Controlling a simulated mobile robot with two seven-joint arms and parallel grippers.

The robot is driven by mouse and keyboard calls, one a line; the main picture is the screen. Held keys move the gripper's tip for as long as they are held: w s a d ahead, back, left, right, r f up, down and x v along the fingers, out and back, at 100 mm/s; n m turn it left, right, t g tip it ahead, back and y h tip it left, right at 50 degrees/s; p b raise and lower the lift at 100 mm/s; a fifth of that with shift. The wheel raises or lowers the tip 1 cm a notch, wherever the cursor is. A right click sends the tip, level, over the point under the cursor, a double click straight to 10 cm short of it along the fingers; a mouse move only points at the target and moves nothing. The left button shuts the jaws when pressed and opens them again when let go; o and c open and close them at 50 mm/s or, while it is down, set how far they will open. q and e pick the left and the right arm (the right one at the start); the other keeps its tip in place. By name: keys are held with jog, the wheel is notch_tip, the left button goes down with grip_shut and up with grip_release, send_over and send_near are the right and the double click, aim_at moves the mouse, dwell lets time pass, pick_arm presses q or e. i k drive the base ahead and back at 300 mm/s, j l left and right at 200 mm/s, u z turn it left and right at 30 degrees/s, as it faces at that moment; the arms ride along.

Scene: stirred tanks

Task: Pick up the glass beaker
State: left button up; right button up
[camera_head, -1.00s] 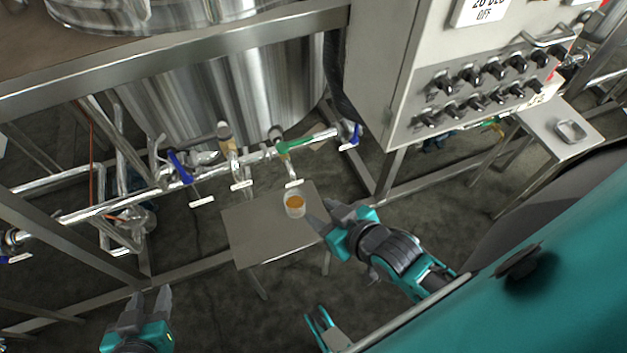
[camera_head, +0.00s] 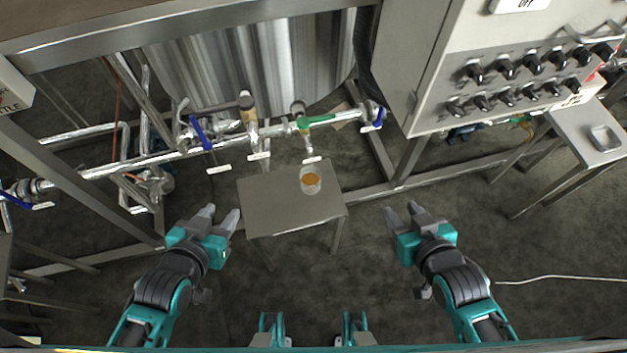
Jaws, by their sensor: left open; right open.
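The glass beaker (camera_head: 310,181) stands upright on the small metal table (camera_head: 270,208), near its back right part. It holds an amber liquid and sits under a tap with a green handle (camera_head: 316,120). My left gripper (camera_head: 220,214) is open and empty, just left of the table's front left corner. My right gripper (camera_head: 402,212) is open and empty, right of the table and apart from the beaker. Nothing hides the beaker.
A pipe with valves (camera_head: 160,158) runs behind the table, below a large steel tank (camera_head: 250,75). A control cabinet (camera_head: 480,60) stands at the upper right. Another metal table (camera_head: 590,125) with a small tray (camera_head: 604,138) is at the right. The floor before the small table is clear.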

aim_at(311, 175)
jog(key=j+z, duration=0.15)
jog(key=j, duration=0.25)
jog(key=k+j+z, duration=0.15)
jog(key=j, duration=0.25)
jog(key=j+z, duration=0.15)
jog(key=j, duration=0.25)
jog(key=k+j+z, duration=0.2)
jog(key=j, duration=0.3)
jog(key=j+z, duration=0.15)
jog(key=j, duration=0.35)
jog(key=i+j, duration=0.15)
jog(key=j, duration=0.15)
jog(key=i+j+z, duration=0.1)
jog(key=j, duration=0.15)
